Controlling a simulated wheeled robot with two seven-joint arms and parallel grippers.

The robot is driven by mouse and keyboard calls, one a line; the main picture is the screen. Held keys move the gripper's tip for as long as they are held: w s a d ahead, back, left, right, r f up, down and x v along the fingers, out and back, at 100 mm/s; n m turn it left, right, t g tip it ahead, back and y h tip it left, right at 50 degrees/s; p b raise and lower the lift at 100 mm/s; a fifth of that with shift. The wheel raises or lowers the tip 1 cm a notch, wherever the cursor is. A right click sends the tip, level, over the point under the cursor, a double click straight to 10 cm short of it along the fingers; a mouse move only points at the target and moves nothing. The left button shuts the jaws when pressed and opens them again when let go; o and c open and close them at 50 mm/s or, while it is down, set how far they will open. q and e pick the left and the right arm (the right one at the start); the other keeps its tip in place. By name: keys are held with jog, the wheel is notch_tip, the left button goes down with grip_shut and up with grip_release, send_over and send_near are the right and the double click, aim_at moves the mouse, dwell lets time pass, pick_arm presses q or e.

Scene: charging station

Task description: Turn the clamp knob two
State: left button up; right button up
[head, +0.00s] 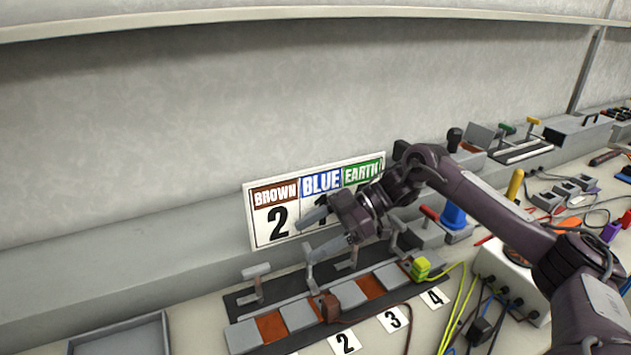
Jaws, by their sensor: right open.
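A dark terminal strip (240,302) with grey and copper-brown blocks lies on the bench, with a row of grey T-handled clamps along its back edge. The leftmost clamp (256,280) stands clear. The second clamp from the left (309,272), taken as clamp two, is close below my right gripper's fingertips; its knob is partly hidden by them. My right gripper (309,238) is open, its fingers pointing left. I cannot tell whether it touches the knob. Another clamp (352,258) stands to the right, partly behind the gripper. My left gripper is not in view.
Number cards 2 (345,343), 3 (393,319) and 4 (435,297) lie in front of the strip. A sign (279,218) stands behind it. A yellow-green connector (421,268) sits at right, a brown one (329,306) mid-strip. A grey tray (120,338) is at left.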

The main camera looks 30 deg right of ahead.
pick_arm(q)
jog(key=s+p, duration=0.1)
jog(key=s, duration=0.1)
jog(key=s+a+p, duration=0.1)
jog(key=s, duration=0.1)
pick_arm(e)
notch_tip(320, 180, up, 17)
jog(key=shift+c, duration=0.3)
